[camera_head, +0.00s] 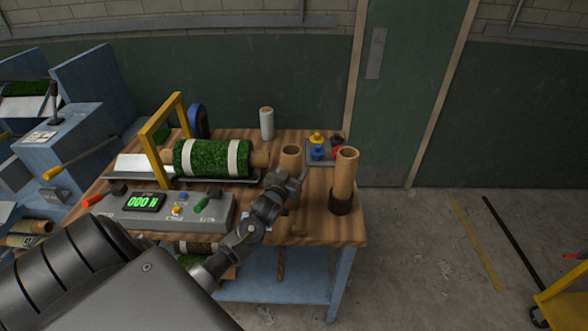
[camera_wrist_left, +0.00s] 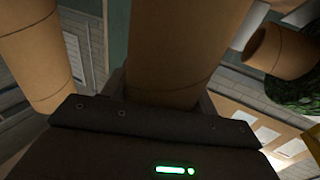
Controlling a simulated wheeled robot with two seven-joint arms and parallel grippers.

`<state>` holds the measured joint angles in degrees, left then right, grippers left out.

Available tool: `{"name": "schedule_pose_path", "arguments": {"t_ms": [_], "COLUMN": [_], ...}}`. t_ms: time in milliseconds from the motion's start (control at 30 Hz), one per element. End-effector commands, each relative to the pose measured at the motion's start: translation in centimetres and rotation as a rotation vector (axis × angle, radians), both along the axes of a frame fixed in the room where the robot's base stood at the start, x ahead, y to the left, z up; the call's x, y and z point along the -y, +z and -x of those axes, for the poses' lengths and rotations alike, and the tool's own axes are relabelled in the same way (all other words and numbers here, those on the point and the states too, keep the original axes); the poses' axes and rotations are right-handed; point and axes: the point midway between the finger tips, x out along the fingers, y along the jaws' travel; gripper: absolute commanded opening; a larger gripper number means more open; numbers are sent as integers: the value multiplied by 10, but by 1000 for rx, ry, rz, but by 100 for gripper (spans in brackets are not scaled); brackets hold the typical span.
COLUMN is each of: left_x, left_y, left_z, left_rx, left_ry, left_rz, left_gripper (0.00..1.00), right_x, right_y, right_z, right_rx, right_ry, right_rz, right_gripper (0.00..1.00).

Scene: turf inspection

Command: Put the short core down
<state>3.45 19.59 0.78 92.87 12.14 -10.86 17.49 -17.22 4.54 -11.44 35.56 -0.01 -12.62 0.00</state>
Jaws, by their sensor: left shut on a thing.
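The short core (camera_head: 290,156) is a brown cardboard tube, upright or nearly so, over the right part of the wooden table (camera_head: 313,222). My left gripper (camera_head: 291,181) is shut on it; the gripper hides the tube's lower part, so I cannot tell if it touches the table. In the left wrist view the short core (camera_wrist_left: 178,50) fills the middle, between the jaws. A taller brown tube (camera_head: 345,173) stands upright in a dark round holder (camera_head: 341,202) to the right of the gripper. My right gripper is not in view.
A turf roll (camera_head: 212,158) with white bands lies on a cradle under a yellow frame (camera_head: 152,138). A white roll (camera_head: 267,124) and a tray (camera_head: 321,159) with small coloured items stand at the back.

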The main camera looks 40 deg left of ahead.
Motion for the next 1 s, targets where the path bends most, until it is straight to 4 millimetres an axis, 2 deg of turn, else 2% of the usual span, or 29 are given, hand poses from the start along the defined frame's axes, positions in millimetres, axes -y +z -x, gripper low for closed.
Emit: {"name": "schedule_pose_path", "arguments": {"t_ms": [233,267,433,767,867,1000], "left_x": [0,0,0,0,3,11], "left_y": [-2,-3,-2,1,-2,-4], "left_z": [0,0,0,1,12,39], "left_rx": [2,0,0,0,0,-1], "left_ry": [0,0,0,0,-1,-1], "left_rz": [0,0,0,0,1,1], "left_gripper": [29,60,81,81,81,81], "right_x": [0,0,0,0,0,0], "right_y": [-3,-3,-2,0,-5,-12], "right_z": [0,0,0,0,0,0], "right_rx": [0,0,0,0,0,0], "right_ry": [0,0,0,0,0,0], "right_rz": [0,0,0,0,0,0], "right_gripper": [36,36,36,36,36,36]}}
